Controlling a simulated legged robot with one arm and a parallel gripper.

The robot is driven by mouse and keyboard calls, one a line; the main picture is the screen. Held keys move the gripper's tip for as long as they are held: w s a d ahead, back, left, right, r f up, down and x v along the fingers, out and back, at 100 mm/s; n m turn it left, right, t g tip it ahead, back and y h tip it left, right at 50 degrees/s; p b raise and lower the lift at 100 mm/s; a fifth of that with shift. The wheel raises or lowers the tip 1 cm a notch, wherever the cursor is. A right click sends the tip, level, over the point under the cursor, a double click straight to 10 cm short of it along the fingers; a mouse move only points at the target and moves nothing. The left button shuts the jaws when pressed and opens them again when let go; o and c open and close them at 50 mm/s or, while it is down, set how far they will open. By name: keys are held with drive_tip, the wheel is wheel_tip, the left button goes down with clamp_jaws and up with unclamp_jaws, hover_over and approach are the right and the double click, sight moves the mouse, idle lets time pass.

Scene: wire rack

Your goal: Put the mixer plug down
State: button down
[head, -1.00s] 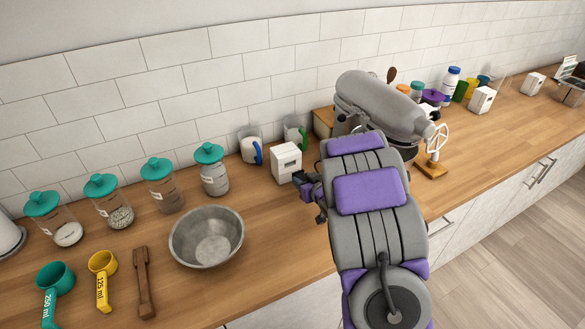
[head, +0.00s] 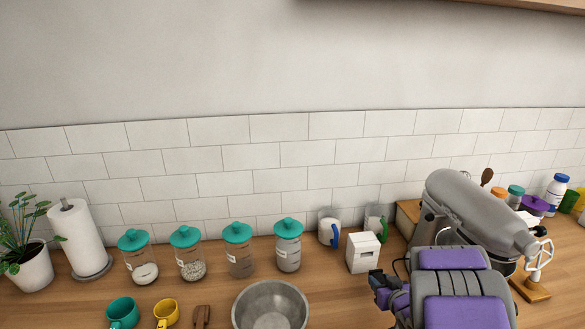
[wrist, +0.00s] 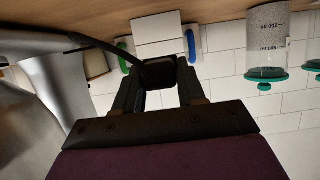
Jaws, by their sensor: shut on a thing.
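The mixer plug (wrist: 158,71) is a black block between the fingertips of my gripper (wrist: 160,84) in the wrist view. A black cable (wrist: 106,46) runs from it toward the upper left. My gripper is shut on the plug. In the head view my gripper (head: 384,288) is above the wooden counter (head: 325,285), just in front of the white box (head: 363,253). The plug is hard to tell from the dark fingers there. The grey stand mixer (head: 475,212) stands to the right, partly behind my arm.
A metal bowl (head: 271,305) stands left of my gripper. Several teal-lidded jars (head: 289,252) line the wall. Two cups with blue (head: 330,228) and green (head: 376,222) handles stand behind the white box. A strip of counter between bowl and box is clear.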

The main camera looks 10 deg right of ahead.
drive_tip(key=w+a+r, duration=0.2)
drive_tip(key=a, duration=0.7)
drive_tip(key=w+a+r, duration=0.2)
drive_tip(key=a+r, duration=0.1)
drive_tip(key=a, duration=0.7)
drive_tip(key=shift+w+r, duration=0.3)
drive_tip(key=shift+a, duration=0.15)
